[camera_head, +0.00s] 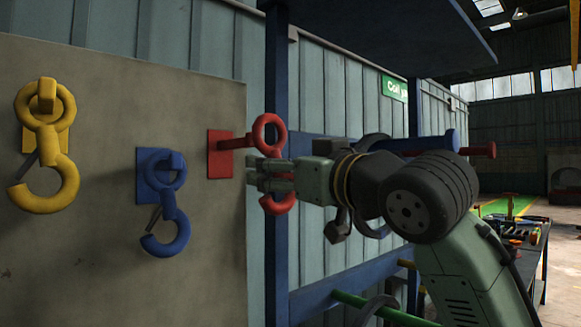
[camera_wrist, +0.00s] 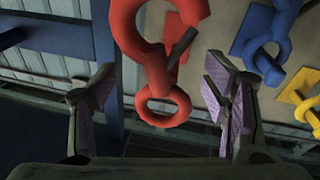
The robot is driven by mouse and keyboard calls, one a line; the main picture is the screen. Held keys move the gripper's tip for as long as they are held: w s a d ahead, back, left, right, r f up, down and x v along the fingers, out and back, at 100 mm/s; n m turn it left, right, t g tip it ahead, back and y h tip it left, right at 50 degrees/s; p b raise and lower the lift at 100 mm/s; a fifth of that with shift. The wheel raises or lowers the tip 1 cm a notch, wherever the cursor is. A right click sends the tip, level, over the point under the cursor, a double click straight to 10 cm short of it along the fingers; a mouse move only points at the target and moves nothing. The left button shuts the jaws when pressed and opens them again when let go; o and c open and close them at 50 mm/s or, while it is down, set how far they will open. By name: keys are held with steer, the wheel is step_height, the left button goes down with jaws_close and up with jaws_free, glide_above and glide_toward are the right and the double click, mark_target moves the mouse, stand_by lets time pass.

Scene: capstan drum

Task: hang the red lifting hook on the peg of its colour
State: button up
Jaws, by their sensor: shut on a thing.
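The red lifting hook (camera_head: 282,137) hangs upright, ring at the top and open hook below. My gripper (camera_head: 264,174) is shut on it around the middle, covering its shank. The red peg (camera_head: 238,142) sticks out to the right from its red plate (camera_head: 219,163) on the grey board. The peg's outer end meets the ring's left side in the head view; I cannot tell whether it passes through the ring. In the wrist view the red hook (camera_wrist: 153,72) shows between my fingers (camera_wrist: 163,100), with its ring low in the picture.
A blue hook (camera_head: 170,232) hangs on the blue peg and a yellow hook (camera_head: 65,190) on the yellow peg, both left on the grey board (camera_head: 100,270). A blue rack post (camera_head: 277,80) stands just behind my gripper. A workbench (camera_head: 540,245) with tools is far right.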

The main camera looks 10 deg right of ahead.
steer(key=w+a+f, duration=0.1)
steer(key=w+a, duration=0.4)
steer(key=w, duration=0.2)
stand_by(1.1)
steer(key=shift+a+f, duration=0.1)
stand_by(0.6)
steer(key=o, duration=1.6)
steer(key=shift+c, duration=0.2)
steer(key=shift+o, duration=1.4)
steer(key=shift+f, duration=0.15)
steer(key=v, duration=1.2)
